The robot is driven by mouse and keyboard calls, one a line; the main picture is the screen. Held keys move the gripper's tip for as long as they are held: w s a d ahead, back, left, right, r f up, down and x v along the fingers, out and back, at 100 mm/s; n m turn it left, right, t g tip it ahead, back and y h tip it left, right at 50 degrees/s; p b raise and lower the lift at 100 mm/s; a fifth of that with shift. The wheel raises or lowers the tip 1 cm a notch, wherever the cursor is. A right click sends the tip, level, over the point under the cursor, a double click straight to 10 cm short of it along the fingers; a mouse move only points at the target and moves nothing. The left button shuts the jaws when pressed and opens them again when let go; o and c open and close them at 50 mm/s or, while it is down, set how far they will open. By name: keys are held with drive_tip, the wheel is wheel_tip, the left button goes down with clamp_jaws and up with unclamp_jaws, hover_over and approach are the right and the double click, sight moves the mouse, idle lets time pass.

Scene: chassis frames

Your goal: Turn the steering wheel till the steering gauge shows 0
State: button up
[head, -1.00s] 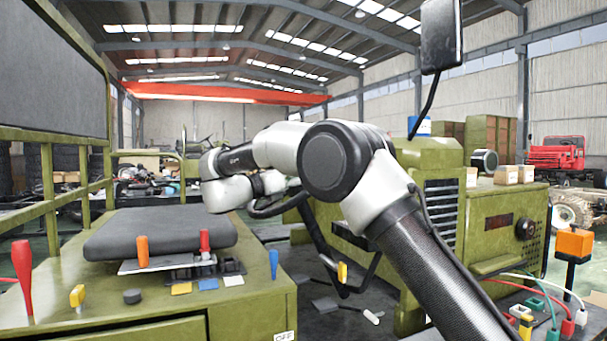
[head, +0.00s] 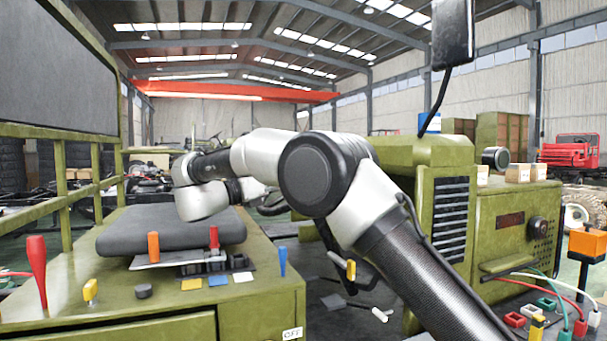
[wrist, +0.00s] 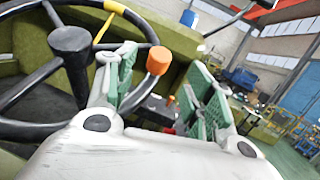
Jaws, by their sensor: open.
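The steering wheel (wrist: 72,42) fills the left of the wrist view, with a black rim and hub and a yellow band at the top. An orange knob (wrist: 158,60) stands on its rim. My gripper (wrist: 165,90) is open, with one green-padded finger on each side of the knob in the picture. Neither finger visibly grips it; the exact depth gap is unclear. In the head view my arm ends behind its own wrist links, so the fingers are hidden there. No steering gauge can be clearly made out; a dark display (head: 510,220) on the green housing is unreadable.
A green cabinet (head: 255,310) with a dark seat cushion (head: 170,230) and several coloured levers stands at the left. A green housing (head: 515,235) is at the right, near an orange box on a post (head: 587,243). A dark mirror (head: 452,35) hangs at upper right.

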drive_tip(key=shift+v, duration=1.85)
drive_tip(key=w+d+r+n+t+y, duration=0.4)
drive_tip(key=d+r+n+t+y, duration=0.35)
drive_tip(key=n, duration=0.55)
drive_tip(key=w+d+r+n+t+y, duration=0.45)
drive_tip(key=d+r+n+y, duration=0.3)
drive_tip(key=r+n, duration=0.35)
drive_tip(key=s+d+f+n+g+y, duration=0.1)
drive_tip(key=s+d+f+n+g, duration=0.4)
drive_tip(key=s+f, duration=0.7)
drive_tip(key=s+d+f+n+g+y, duration=0.1)
drive_tip(key=s+d+f+n+g, duration=0.5)
drive_tip(key=s, duration=1.2)
drive_tip(key=s+d+f+n+g+y, duration=0.1)
drive_tip(key=s+d+f+n+g, duration=0.5)
drive_tip(key=s+d+f+n, duration=0.4)
drive_tip(key=s+f+n, duration=0.2)
drive_tip(key=s+f, duration=0.3)
drive_tip(key=f, duration=0.2)
drive_tip(key=shift+s+d+f, duration=0.15)
drive_tip(key=shift+d+f, duration=0.25)
